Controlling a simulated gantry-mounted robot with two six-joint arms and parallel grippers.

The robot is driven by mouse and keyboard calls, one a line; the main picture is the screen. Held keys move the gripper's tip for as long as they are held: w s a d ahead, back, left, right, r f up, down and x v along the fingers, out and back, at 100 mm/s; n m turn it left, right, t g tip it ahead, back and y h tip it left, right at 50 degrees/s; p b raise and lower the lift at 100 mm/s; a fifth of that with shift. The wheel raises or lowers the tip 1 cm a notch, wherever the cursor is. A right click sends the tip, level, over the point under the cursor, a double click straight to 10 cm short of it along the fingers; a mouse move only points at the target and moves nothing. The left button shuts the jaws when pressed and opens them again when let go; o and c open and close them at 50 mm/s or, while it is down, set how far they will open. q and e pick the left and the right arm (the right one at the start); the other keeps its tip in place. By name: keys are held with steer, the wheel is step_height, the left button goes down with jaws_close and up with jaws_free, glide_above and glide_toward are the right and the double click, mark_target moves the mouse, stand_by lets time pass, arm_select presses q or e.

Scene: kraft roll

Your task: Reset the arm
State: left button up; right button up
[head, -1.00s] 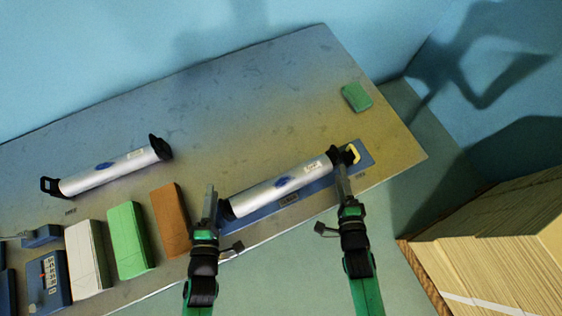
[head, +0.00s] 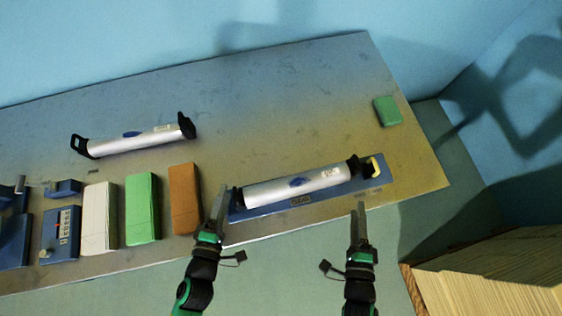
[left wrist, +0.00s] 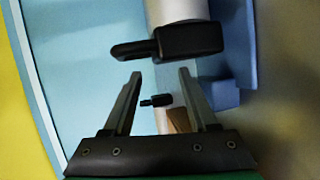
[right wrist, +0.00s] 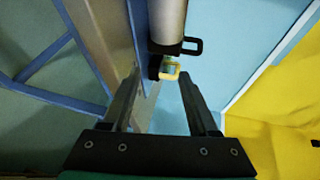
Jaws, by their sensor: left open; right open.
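My left gripper (head: 217,212) is open and empty, at the table's front edge by the left end of the front silver roll (head: 297,186). That roll, with black end caps, lies on a blue mat (head: 300,201). In the left wrist view a black end cap (left wrist: 190,40) shows ahead of the open fingers, apart from them. My right gripper (head: 361,222) is open and empty, in front of the table edge, below the roll's right end. In the right wrist view the roll (right wrist: 167,20) and a yellow loop (right wrist: 170,70) show beyond the fingers.
A second silver roll (head: 133,140) lies further back at left. White (head: 99,217), green (head: 142,207) and brown (head: 185,198) blocks stand at front left, beside a blue device (head: 60,233). A green block (head: 387,111) sits at back right. Stacked cardboard (head: 490,290) stands at lower right.

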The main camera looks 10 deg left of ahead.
steer(key=shift+s+r, duration=0.15)
steer(key=shift+s, duration=0.2)
stand_by(0.3)
